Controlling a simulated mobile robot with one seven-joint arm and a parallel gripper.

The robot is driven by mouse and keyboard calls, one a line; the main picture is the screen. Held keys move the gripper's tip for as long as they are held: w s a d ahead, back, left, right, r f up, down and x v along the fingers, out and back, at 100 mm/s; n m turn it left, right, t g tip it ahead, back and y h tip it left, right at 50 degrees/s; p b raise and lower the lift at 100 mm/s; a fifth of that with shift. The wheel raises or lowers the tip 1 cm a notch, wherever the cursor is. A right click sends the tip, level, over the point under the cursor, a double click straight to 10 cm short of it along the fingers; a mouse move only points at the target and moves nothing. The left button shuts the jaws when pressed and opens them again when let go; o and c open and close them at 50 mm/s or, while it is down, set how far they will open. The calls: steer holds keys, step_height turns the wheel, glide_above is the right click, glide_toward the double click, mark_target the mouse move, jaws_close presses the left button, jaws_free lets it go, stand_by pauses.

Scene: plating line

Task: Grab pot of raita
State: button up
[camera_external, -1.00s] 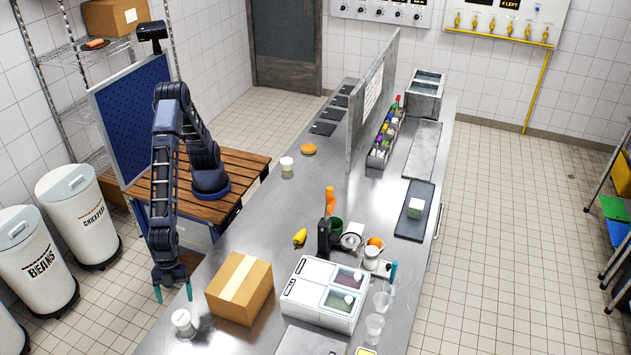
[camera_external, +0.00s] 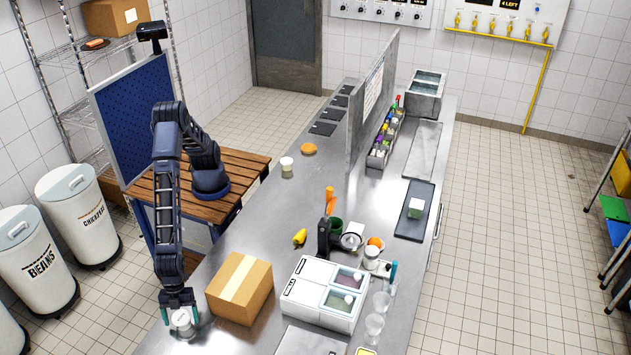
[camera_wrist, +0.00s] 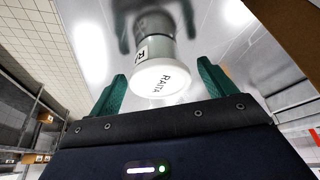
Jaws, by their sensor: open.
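My gripper (camera_external: 180,317) is over the pot with one finger on each side. The wrist view shows the green fingers of my gripper (camera_wrist: 160,88) spread apart, with gaps beside the lid, so it is open and not closed on the pot.
A cardboard box (camera_external: 239,288) stands just right of the pot, close to my gripper. A white two-bin unit (camera_external: 320,292) is farther right. Another small white-lidded pot (camera_external: 287,166) stands farther back on the counter (camera_external: 262,225). The counter's left edge is close by.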

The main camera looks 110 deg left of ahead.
steer(key=c, duration=1)
steer(key=shift+r, duration=0.15)
